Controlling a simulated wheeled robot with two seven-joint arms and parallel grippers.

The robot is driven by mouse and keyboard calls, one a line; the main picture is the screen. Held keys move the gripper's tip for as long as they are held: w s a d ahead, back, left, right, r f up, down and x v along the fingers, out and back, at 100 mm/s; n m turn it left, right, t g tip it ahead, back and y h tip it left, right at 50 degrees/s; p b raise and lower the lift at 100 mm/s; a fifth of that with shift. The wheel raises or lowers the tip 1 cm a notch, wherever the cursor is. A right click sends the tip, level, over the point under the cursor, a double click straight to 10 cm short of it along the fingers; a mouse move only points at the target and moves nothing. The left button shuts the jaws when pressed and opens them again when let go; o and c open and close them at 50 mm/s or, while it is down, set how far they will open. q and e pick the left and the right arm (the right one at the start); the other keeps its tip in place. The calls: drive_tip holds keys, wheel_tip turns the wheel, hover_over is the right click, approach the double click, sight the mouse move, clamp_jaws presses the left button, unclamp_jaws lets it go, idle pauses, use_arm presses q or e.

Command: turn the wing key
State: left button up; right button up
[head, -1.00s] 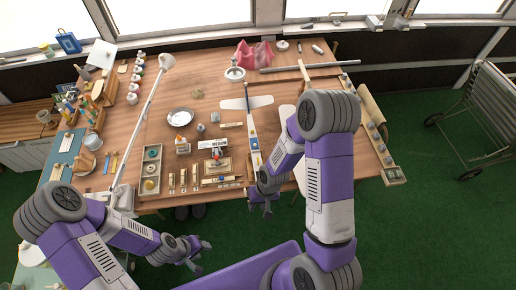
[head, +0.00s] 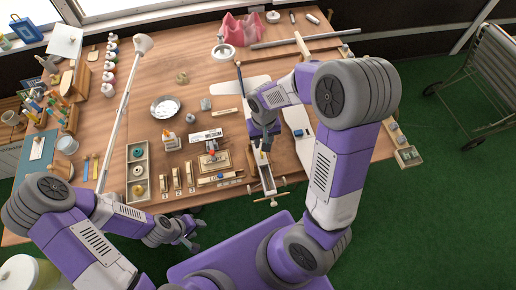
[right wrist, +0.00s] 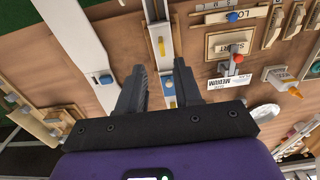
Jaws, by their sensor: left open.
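A model with a narrow, light fuselage (head: 266,178) lies on the workbench, pointing toward me. A small yellow piece (head: 262,157) stands on it and also shows in the right wrist view (right wrist: 161,46). A small blue piece (right wrist: 168,85) sits between my fingertips in that view. I cannot tell which piece is the wing key. My right gripper (right wrist: 160,78) is open above the fuselage, its fingers on either side of it. In the head view its arm partly hides the model. My left gripper (head: 190,238) is open and empty, in front of the bench edge.
A long white panel (right wrist: 75,35) with a blue block lies beside the fuselage. On its other side are a MEDIUM label (head: 206,136), a red-knobbed switch block (right wrist: 232,60) and a sectioned tray (head: 138,172). A white lamp arm (head: 119,110) crosses the bench at left.

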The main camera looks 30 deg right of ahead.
sight(262, 153)
drive_tip(key=shift+w+f, duration=0.3)
drive_tip(key=shift+f, duration=0.2)
drive_tip(key=shift+w+f, duration=0.25)
drive_tip(key=shift+f, duration=0.2)
drive_tip(key=f, duration=0.4)
drive_tip(key=f+b, duration=0.1)
drive_tip(key=f, duration=0.1)
drive_tip(key=shift+s+f, duration=0.25)
drive_tip(key=shift+f, duration=0.05)
clamp_jaws()
